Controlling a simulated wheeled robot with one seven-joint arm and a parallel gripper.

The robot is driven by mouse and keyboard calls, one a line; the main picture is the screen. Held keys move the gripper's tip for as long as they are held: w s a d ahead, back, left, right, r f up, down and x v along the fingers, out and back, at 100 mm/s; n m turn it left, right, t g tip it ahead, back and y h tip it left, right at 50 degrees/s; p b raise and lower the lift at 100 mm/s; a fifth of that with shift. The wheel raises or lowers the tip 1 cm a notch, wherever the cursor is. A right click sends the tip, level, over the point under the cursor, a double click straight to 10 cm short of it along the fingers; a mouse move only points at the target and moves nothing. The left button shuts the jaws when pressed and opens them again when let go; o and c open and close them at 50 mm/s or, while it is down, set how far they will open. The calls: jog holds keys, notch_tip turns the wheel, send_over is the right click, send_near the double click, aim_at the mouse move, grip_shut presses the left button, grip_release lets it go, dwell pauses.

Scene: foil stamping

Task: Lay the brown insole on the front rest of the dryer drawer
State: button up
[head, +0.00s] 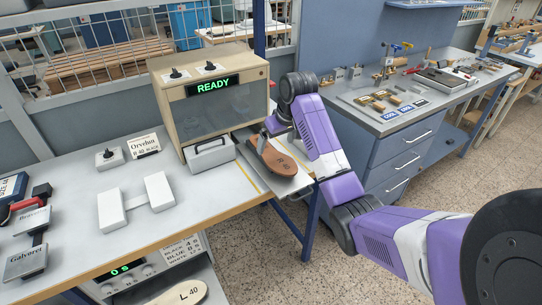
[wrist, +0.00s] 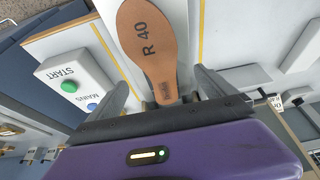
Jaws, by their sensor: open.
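The brown insole (head: 284,165), marked R 40, lies flat-looking at the right of the dryer (head: 226,112), above a pale plate (head: 292,186) near the table edge. In the wrist view the insole (wrist: 152,38) has its narrow end between my fingers. My gripper (wrist: 165,88) is open, one finger on each side of that end, with visible gaps. In the head view my gripper (head: 270,128) is at the insole's far end. A light grey drawer-like box (head: 208,154) with a handle stands at the dryer's front. Contact under the insole is hidden.
The dryer display (head: 213,86) reads READY. A box with START and MAINS buttons (wrist: 74,84) is left of my gripper in the wrist view. White blocks (head: 135,203) stand on the table's left; another insole (head: 178,294), marked L 40, lies below. A blue workbench (head: 400,150) stands right.

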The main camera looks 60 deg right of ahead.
aim_at(272, 154)
jog(key=p+x, duration=0.1)
jog(key=x, duration=0.5)
jog(key=shift+d, duration=0.2)
jog(key=shift+c, duration=0.2)
jog(key=c, duration=1.4)
jog(key=shift+r, duration=0.1)
jog(key=shift+c, duration=0.9)
jog(key=shift+r, duration=0.1)
